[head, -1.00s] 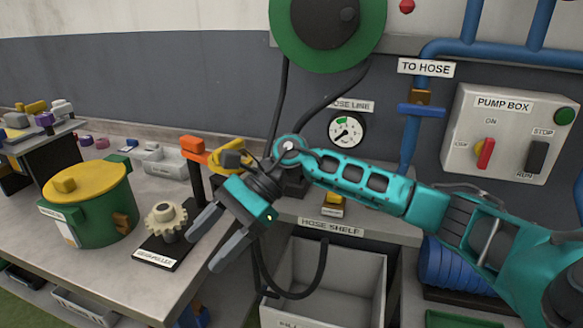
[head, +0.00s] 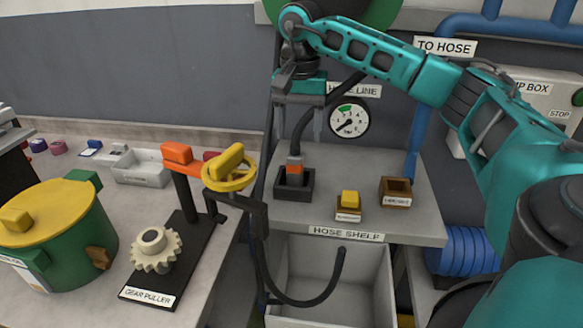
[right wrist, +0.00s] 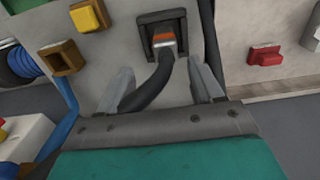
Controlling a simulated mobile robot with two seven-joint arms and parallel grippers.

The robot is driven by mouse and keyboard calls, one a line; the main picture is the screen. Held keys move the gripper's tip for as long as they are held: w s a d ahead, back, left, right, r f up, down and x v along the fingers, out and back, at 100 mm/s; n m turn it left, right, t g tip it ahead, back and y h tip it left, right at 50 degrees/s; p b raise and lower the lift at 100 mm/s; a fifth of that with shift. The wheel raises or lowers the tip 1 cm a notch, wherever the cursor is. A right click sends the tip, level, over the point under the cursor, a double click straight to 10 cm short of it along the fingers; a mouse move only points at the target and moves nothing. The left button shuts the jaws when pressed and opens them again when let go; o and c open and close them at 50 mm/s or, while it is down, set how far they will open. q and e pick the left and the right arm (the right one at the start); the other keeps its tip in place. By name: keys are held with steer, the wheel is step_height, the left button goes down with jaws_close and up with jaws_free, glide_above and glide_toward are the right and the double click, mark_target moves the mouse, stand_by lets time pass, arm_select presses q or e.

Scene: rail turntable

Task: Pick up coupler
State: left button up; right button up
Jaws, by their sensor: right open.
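The coupler (head: 295,163) is the grey hose end with an orange band. It sits upright in a dark square holder (head: 307,184) on the hose shelf, with the black hose rising from it. The coupler also shows in the right wrist view (right wrist: 164,40), ahead of the fingers. My right gripper (head: 299,132) is above the coupler, fingers pointing down, open and apart from it. In the right wrist view the hose passes between its two fingers (right wrist: 163,85). My left gripper is not in view.
A yellow block (head: 349,199) and a brown open holder (head: 396,190) stand on the hose shelf (head: 425,222) to the right. The gear puller (head: 180,250) with its yellow handwheel (head: 229,170) stands close at left. A grey bin (head: 375,285) is below.

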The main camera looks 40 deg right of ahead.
mark_target(299, 146)
step_height(299, 146, down, 3)
steer(key=shift+f, duration=0.1)
steer(key=shift+w+a+f, duration=0.1)
steer(key=shift+w+f, duration=0.1)
steer(key=shift+f, duration=1.35)
steer(key=shift+w+a+f, duration=0.1)
steer(key=shift+w+f, duration=0.05)
steer(key=shift+f, duration=1.35)
steer(key=shift+c, duration=0.2)
steer(key=shift+r, duration=0.1)
steer(key=c, duration=1.2)
